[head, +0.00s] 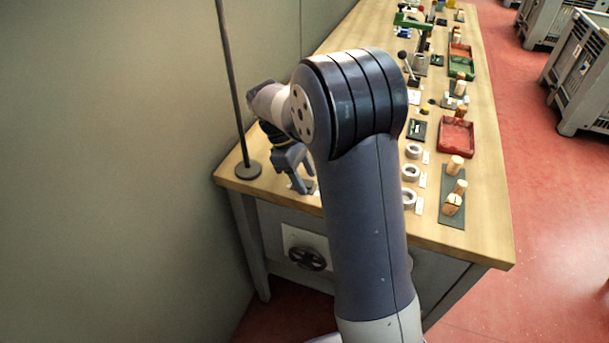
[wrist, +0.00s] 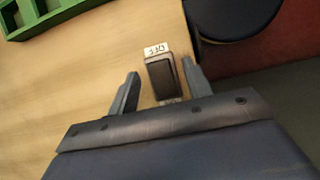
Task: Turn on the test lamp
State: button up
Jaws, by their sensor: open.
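A dark rocker switch (wrist: 161,76) lies on the wooden bench in the wrist view, close to the bench edge. A white label (wrist: 156,49) with dark letters, seemingly OFF upside down, sits at its far end; a second label at its near end is mostly hidden. My gripper (wrist: 160,70) is open, with one finger on each side of the switch and nothing held. Whether a finger touches the switch I cannot tell. In the head view my gripper (head: 303,184) is low over the bench's near left corner. I cannot pick out a lamp head.
A thin pole on a round base (head: 249,170) stands at the bench's left corner, near my gripper. White rings (head: 410,172), a red tray (head: 456,137) and corks on a dark strip (head: 453,197) lie to the right. A green tray (wrist: 42,20) shows in the wrist view.

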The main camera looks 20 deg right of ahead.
jog(key=v, duration=0.7)
jog(key=shift+r, duration=0.1)
jog(key=x, duration=0.7)
jog(key=shift+f, duration=0.3)
jog(key=shift+d+f+b, duration=0.1)
jog(key=shift+f+b, duration=0.05)
jog(key=shift+b, duration=0.55)
jog(key=shift+s+d+t+y+b, duration=0.1)
jog(key=shift+t+y+b, duration=0.35)
jog(key=shift+b, duration=0.2)
jog(key=shift+r, duration=0.25)
jog(key=shift+r+p, duration=0.1)
jog(key=shift+p, duration=0.35)
